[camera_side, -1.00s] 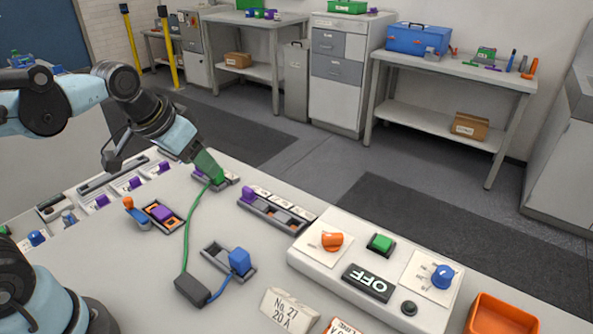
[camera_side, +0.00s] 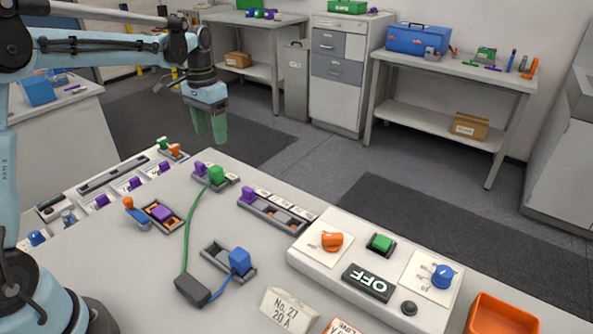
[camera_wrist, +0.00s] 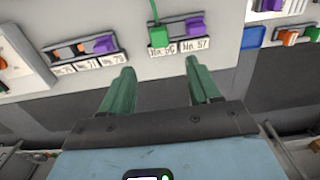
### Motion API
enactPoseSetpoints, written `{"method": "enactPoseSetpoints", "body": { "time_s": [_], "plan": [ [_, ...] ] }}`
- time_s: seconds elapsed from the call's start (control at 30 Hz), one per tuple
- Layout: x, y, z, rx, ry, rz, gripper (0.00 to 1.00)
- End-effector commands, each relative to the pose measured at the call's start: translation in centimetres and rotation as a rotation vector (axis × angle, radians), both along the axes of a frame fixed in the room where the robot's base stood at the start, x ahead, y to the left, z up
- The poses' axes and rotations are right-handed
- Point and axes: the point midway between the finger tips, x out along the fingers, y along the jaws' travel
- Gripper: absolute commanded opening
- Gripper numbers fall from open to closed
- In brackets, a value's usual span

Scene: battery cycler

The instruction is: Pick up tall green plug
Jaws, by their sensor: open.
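The tall green plug (camera_side: 216,175) stands in a grey socket holder (camera_side: 233,184) at the back edge of the bench, with a green cable running from it to a dark box (camera_side: 192,290). A purple plug (camera_side: 200,168) sits to its left in the same holder. In the wrist view the green plug (camera_wrist: 159,37) shows beyond my fingertips, beside a purple plug (camera_wrist: 190,45). My gripper (camera_side: 209,138) is open and empty, pointing down above and apart from the green plug. Its two green fingers also show spread in the wrist view (camera_wrist: 157,78).
A blue plug (camera_side: 240,262) sits in a nearer holder. A control panel (camera_side: 390,262) with knobs and an OFF display stands at right.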

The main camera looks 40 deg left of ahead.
Motion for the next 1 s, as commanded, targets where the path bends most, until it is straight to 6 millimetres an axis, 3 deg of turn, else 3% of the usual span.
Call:
{"method": "enactPoseSetpoints", "body": {
  "time_s": [0.3, 0.63, 1.0],
  "plan": [
    [0.0, 0.0, -4.8, 0.0, 0.0, 0.0, 0.62],
    [-0.2, 0.0, -7.2, 0.0, -0.001, 0.001, 0.62],
    [-0.6, 0.0, -11.5, 0.0, -0.001, 0.001, 0.62]
  ]
}}
